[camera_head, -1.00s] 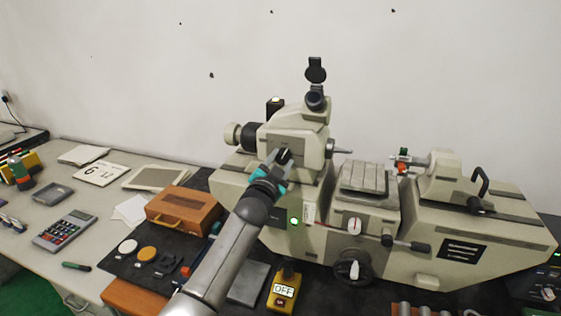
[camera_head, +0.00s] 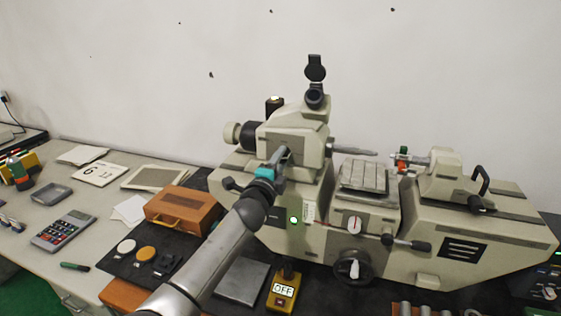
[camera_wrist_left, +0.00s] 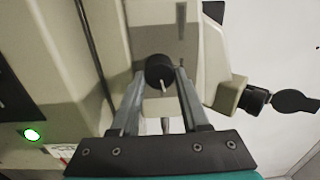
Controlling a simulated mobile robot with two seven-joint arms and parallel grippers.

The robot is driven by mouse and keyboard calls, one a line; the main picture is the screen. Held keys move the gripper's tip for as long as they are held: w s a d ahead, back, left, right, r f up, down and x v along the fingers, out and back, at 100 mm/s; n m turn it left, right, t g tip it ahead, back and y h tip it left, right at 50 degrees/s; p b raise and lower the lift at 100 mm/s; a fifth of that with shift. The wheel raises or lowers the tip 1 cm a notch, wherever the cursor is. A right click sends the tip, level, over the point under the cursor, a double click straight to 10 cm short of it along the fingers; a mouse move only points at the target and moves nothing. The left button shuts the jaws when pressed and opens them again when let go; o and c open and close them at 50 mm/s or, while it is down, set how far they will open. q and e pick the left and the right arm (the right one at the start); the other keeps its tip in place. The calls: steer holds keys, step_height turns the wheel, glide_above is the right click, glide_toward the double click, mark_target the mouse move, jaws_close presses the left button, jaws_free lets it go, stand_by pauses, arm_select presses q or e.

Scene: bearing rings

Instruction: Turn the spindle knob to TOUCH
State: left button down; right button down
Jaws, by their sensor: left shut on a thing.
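The spindle knob (camera_wrist_left: 160,68) is a round black knob with a light pointer line, on the front of the cream machine head (camera_head: 290,133). My left gripper (camera_head: 284,154) reaches the head from the lower left. In the left wrist view its two grey fingers (camera_wrist_left: 160,76) are shut on the knob, one on each side. The pointer line points toward the wrist in that view. In the head view the fingers mostly hide the knob, and no TOUCH mark is readable. The grey spindle (camera_head: 352,152) sticks out from the head's right side. My right gripper is not in view.
The machine's stage (camera_head: 364,177) and tailstock (camera_head: 440,175) stand to the right. A green lamp (camera_head: 293,220) glows below the head. A yellow box marked OFF (camera_head: 283,292) stands in front. A wooden case (camera_head: 182,208) lies left of the machine.

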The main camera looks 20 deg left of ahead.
arm_select(q)
steer(key=shift+m, duration=1.2)
steer(key=shift+c, duration=2)
jaws_free()
steer(key=shift+s+f, duration=0.1)
steer(key=shift+s, duration=0.5)
steer(key=s, duration=1.4)
steer(key=shift+a+f, duration=0.2)
steer(key=shift+a, duration=0.1)
